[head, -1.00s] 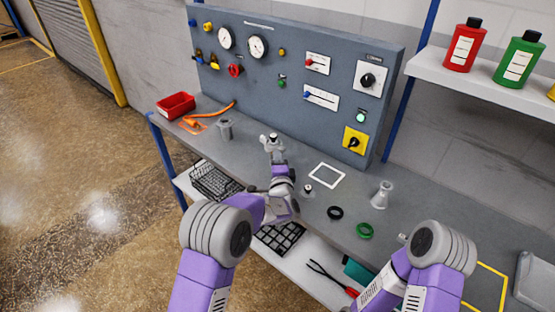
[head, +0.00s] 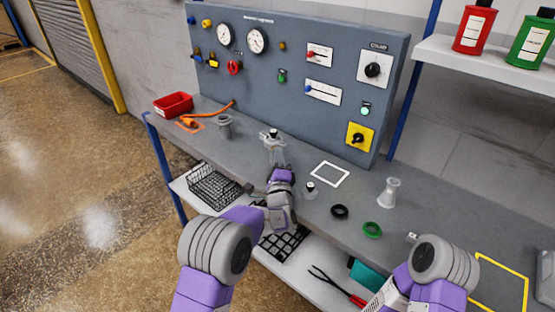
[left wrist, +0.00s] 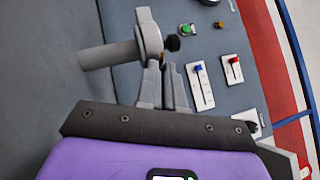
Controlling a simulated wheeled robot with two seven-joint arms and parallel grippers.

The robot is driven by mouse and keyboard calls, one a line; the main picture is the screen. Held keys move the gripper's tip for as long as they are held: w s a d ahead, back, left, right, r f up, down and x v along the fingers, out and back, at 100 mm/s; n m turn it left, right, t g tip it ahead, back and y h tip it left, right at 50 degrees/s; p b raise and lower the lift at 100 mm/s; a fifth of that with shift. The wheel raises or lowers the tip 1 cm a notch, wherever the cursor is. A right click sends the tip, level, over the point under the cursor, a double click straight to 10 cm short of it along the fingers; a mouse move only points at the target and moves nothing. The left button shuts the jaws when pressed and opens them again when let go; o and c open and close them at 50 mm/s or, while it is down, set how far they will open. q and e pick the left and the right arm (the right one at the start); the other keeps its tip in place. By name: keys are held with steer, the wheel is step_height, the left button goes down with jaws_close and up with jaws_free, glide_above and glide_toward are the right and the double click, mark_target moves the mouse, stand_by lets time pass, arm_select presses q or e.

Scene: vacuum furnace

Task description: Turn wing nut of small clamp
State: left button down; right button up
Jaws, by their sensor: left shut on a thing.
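The small clamp (head: 270,134) is a grey metal ring at the back of the bench, by the panel. In the left wrist view the ring (left wrist: 148,36) stands at the end of a grey tube (left wrist: 103,56). A dark knob (left wrist: 172,43) and a small brass-coloured piece show at its side. My left gripper (head: 275,151) reaches it from the front. In the left wrist view its fingertips (left wrist: 162,66) are close together at the brass-coloured piece, shut on what seems to be the wing nut, mostly hidden between them. My right gripper is out of view; only its arm shows.
A grey flanged cup (head: 224,127) stands left of the clamp, with a red bin (head: 173,104) beyond. To the right are a round fitting (head: 310,189), a black ring (head: 340,211), a green ring (head: 372,230) and a flanged pipe piece (head: 388,192). The gauge panel (head: 300,65) rises behind.

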arm_select(q)
steer(key=shift+r, duration=0.1)
steer(key=c, duration=1.3)
jaws_free()
steer(key=shift+o, duration=0.2)
steer(key=shift+s+f, duration=0.2)
steer(key=shift+s, duration=0.25)
steer(key=s+d+p, duration=0.1)
steer(key=s+p, duration=0.1)
steer(key=s, duration=1.2)
steer(key=shift+d+f, duration=0.25)
steer(key=shift+d, duration=0.15)
